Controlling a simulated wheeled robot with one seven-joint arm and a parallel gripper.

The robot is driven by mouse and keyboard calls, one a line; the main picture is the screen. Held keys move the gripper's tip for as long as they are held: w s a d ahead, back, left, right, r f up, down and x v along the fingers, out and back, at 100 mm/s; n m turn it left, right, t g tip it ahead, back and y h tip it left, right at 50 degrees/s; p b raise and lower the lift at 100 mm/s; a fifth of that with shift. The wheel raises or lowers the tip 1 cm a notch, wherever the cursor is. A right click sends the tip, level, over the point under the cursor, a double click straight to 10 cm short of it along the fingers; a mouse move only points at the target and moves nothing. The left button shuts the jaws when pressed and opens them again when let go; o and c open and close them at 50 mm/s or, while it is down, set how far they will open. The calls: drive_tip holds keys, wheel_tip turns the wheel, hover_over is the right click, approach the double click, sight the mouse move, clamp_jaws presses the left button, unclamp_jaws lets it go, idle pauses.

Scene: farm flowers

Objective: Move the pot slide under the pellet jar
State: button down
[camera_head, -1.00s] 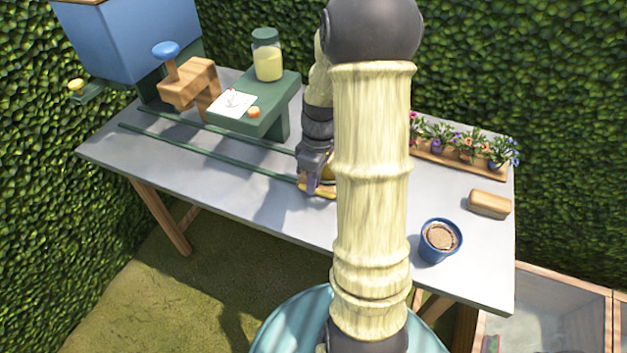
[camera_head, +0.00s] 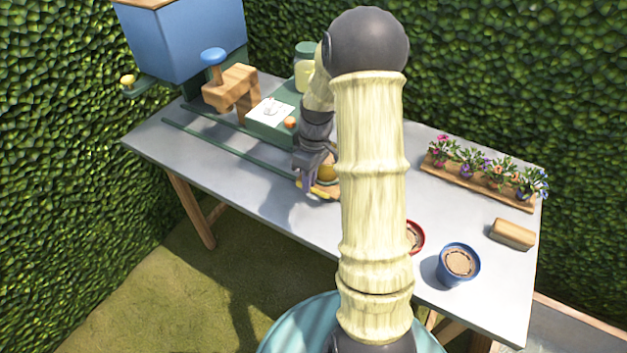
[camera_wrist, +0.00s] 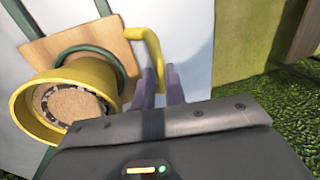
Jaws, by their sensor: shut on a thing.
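The pot slide is a wooden board (camera_wrist: 118,35) with a yellow loop handle (camera_wrist: 148,52). It sits across the green rails on the table and carries a yellow pot (camera_wrist: 85,73) with soil in it. In the head view the slide (camera_head: 325,192) is partly hidden by my arm. My gripper (camera_wrist: 165,80) is shut on the yellow handle at the slide's near side. The pellet jar (camera_head: 303,72), green-lidded with pale yellow contents, stands on the far side behind my wrist, partly hidden by my arm.
A green stand (camera_head: 265,128) with a white card and an orange button is left of my gripper. A wooden block with a blue knob (camera_head: 213,57) is farther left. A red pot (camera_head: 416,238), blue pot (camera_head: 458,264), wooden block (camera_head: 512,234) and flower tray (camera_head: 480,186) are on the right.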

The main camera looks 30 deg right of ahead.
sight(316, 185)
drive_tip(key=shift+r, duration=0.1)
drive_tip(key=c, duration=1.5)
unclamp_jaws()
drive_tip(key=shift+o, duration=0.2)
drive_tip(key=p+v, duration=0.1)
drive_tip(key=v, duration=1.6)
drive_tip(key=shift+r, duration=0.2)
drive_tip(key=shift+s, duration=0.1)
drive_tip(key=shift+c, duration=0.4)
